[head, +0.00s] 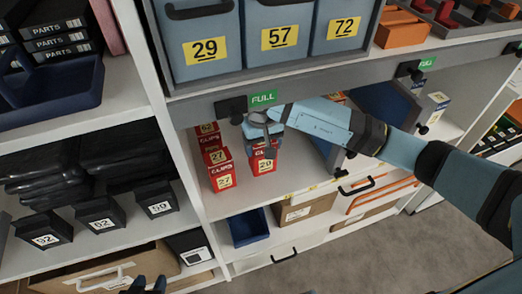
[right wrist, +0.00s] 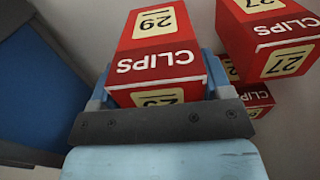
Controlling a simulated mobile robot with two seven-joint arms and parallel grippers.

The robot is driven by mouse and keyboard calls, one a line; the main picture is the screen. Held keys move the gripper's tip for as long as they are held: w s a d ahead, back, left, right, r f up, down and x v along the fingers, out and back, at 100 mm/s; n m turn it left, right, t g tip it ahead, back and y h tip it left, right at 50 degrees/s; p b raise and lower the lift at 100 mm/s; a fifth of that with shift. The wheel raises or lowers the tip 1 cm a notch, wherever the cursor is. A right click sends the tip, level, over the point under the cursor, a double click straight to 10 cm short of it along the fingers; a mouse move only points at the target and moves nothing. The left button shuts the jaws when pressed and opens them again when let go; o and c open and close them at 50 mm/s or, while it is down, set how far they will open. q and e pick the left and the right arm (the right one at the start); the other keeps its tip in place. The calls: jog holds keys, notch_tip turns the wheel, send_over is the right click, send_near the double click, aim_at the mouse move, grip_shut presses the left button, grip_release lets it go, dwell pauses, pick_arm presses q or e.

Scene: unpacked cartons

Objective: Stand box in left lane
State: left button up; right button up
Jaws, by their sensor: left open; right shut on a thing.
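My right gripper (head: 264,130) reaches into the shelf bay from the right and is shut on a red CLIPS box (head: 263,164) marked 29. In the right wrist view this box (right wrist: 158,53) fills the space between the fingers, its lettering upside down. A row of red CLIPS boxes (head: 222,177), with 27 on the nearer ones, stands along the left side of the bay, left of the held box with a gap. Those boxes also show at the right of the right wrist view (right wrist: 268,38). My left gripper (head: 146,285) shows only partly at the bottom edge, open.
A shelf front with a green FULL label (head: 263,98) runs above the bay, under grey-blue bins (head: 280,38). A blue panel (head: 330,150) stands right of the held box. Below are a blue bin (head: 248,227) and a carton (head: 305,209). A white upright (head: 165,110) borders the left.

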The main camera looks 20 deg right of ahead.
jog(key=shift+w+a+f, duration=0.1)
jog(key=shift+w+a, duration=0.05)
jog(key=shift+w, duration=0.25)
notch_tip(320, 180, down, 3)
jog(key=shift+s, duration=0.1)
jog(key=shift+f, duration=0.15)
jog(key=shift+f+b, duration=0.25)
jog(key=shift+b, duration=0.1)
jog(key=o, duration=1.1)
jog(key=shift+c, duration=0.2)
jog(key=shift+r, duration=0.1)
notch_tip(320, 180, up, 8)
jog(key=shift+f+p, duration=0.1)
jog(key=shift+p, duration=0.4)
